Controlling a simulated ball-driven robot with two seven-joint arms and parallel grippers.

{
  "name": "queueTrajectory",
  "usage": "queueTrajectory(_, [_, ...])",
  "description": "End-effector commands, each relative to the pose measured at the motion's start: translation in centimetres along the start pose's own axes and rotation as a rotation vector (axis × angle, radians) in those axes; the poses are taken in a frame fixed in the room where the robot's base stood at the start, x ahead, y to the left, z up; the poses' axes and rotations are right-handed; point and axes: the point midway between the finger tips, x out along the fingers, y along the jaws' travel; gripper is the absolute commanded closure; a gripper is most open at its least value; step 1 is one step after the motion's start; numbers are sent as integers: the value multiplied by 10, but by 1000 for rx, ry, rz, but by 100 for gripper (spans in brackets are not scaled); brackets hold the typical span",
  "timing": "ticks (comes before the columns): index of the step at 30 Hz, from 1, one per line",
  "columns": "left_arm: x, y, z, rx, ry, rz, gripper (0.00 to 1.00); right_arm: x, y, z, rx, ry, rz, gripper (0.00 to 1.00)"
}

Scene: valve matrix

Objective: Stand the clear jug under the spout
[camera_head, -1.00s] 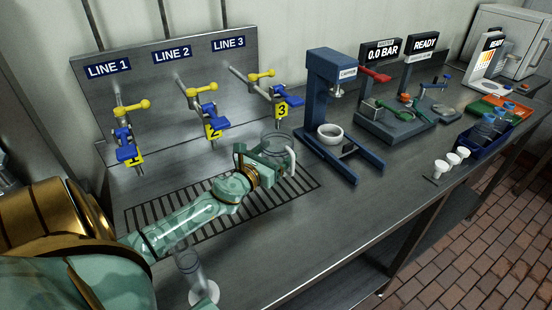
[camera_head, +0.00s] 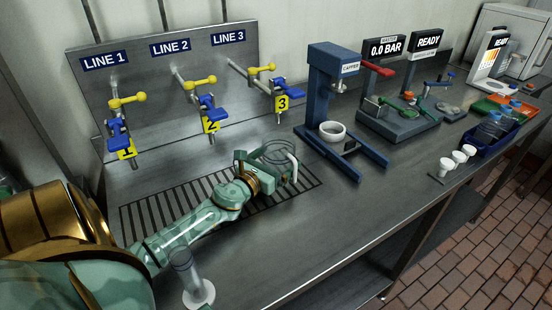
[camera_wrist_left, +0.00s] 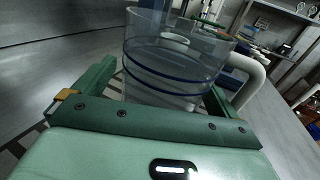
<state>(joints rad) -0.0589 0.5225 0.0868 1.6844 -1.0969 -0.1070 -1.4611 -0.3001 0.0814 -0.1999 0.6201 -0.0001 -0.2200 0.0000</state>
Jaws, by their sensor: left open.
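The clear jug (camera_head: 280,151) has blue bands and a white handle. It is upright, and in the head view its rim shows a little below the outlet of the line 3 spout (camera_head: 278,119). My left gripper (camera_head: 270,172) is open, with a finger on either side of the jug. In the left wrist view the jug (camera_wrist_left: 172,62) is between the open fingers, with its handle on the right. The gripper hides the jug's base in the head view, so I cannot tell exactly how it rests.
The slotted drain grate (camera_head: 160,220) lies below the valves. The blue capper stand (camera_head: 322,95) is close right of the jug. A clear cylinder on a white foot (camera_head: 188,275) stands near my left forearm. White cups (camera_head: 458,157) and a blue bottle crate (camera_head: 487,140) are farther right.

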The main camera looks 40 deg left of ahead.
Motion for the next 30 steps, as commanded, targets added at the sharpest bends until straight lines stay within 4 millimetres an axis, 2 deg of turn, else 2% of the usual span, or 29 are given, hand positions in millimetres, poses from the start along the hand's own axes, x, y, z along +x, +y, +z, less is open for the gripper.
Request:
queueTrajectory(5, [-6, 0, 3, -1, 1, 0, 3, -4, 0, -1, 0, 2, 1, 64])
queueTrajectory(8, [-25, 0, 1, -1, 4, 0, 3, -3, 0, -1, 0, 1, 0, 64])
queueTrajectory(15, [-82, 0, -1, -2, 4, 0, 3, 4, -1, 2, 1, -3, -2, 64])
queueTrajectory(19, [-105, 0, 0, -2, 2, 1, 3, 9, -2, 3, 1, -7, -4, 64])
queueTrajectory(24, [-119, 0, 2, 0, 0, 0, 3, 12, -3, 4, 1, -8, -5, 64])
queueTrajectory(30, [-120, 0, 4, 0, -1, 0, 3, 11, -3, 4, 1, -8, -5, 64])
